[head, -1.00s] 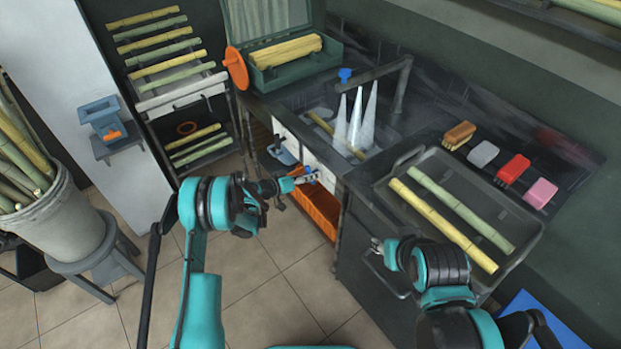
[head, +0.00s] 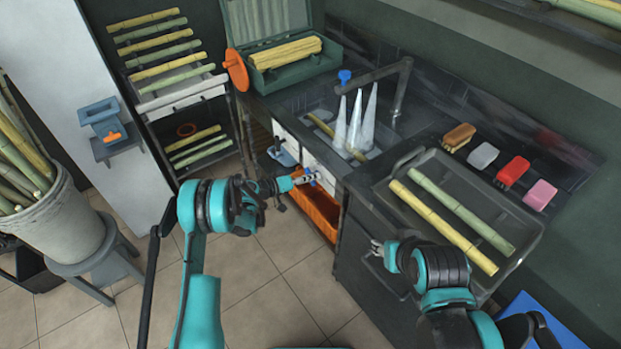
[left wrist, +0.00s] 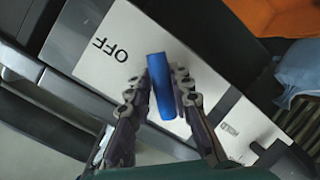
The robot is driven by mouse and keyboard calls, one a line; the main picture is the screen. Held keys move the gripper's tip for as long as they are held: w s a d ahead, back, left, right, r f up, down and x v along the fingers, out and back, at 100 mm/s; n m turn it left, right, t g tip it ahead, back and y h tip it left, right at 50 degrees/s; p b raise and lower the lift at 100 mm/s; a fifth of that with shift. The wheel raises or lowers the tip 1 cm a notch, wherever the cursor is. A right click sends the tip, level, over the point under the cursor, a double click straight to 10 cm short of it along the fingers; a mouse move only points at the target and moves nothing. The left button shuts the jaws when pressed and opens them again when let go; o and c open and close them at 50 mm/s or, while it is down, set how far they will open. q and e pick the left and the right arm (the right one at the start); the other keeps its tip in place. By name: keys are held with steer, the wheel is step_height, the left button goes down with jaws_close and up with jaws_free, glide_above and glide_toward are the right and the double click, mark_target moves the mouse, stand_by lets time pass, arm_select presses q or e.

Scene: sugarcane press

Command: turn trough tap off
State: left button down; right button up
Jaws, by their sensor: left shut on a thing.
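Below the counter front, a white panel (head: 322,172) carries a blue tap handle (head: 312,183). In the left wrist view the blue handle (left wrist: 160,88) stands between my left gripper's fingers, and the white panel reads OFF. My left gripper (head: 306,178) is shut on this handle. My right gripper (head: 376,247) is by the counter front, its fingers too small to judge.
A tray (head: 400,160) with two cane pieces lies on the counter, with several coloured brushes or sponges (head: 513,168) behind it. An orange bin (head: 318,212) is under the white panel. A bucket of canes (head: 50,225) stands at the left. Tiled floor between is clear.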

arm_select(q)
steer(key=n+g+h, duration=0.1)
steer(key=n, duration=0.2)
steer(key=shift+r+n+g+h, duration=0.1)
steer(key=shift+n+g+h, duration=0.5)
steer(key=shift+n, duration=1)
steer(key=c, duration=1.6)
jaws_free()
steer(key=shift+a, duration=0.1)
steer(key=v, duration=1.2)
